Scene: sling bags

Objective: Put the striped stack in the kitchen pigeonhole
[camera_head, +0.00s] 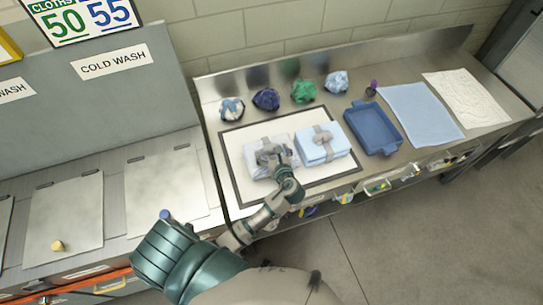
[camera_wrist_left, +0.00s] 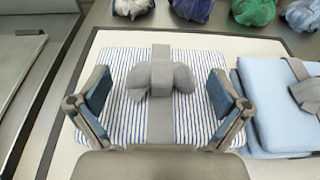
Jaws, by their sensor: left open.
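The striped stack (camera_wrist_left: 121,71) is a folded white cloth bundle with blue stripes, tied with a grey band that ends in a bow-like knot. It lies on the white mat with a dark border (camera_head: 238,165) on the metal table, and it also shows in the head view (camera_head: 253,157). My left gripper (camera_wrist_left: 157,95) is open above the stack, with one finger on each side of the knot. The head view (camera_head: 272,155) shows it over the stack, hiding much of it. Whether the fingers touch the cloth is unclear. My right gripper and the kitchen pigeonhole are not identifiable in view.
A light blue tied stack (camera_head: 322,145) lies just right of the striped one. Several crumpled cloths, one of them green (camera_head: 303,91), line the back. A blue tray (camera_head: 373,128), a blue cloth (camera_head: 420,112) and a white towel (camera_head: 466,97) lie to the right.

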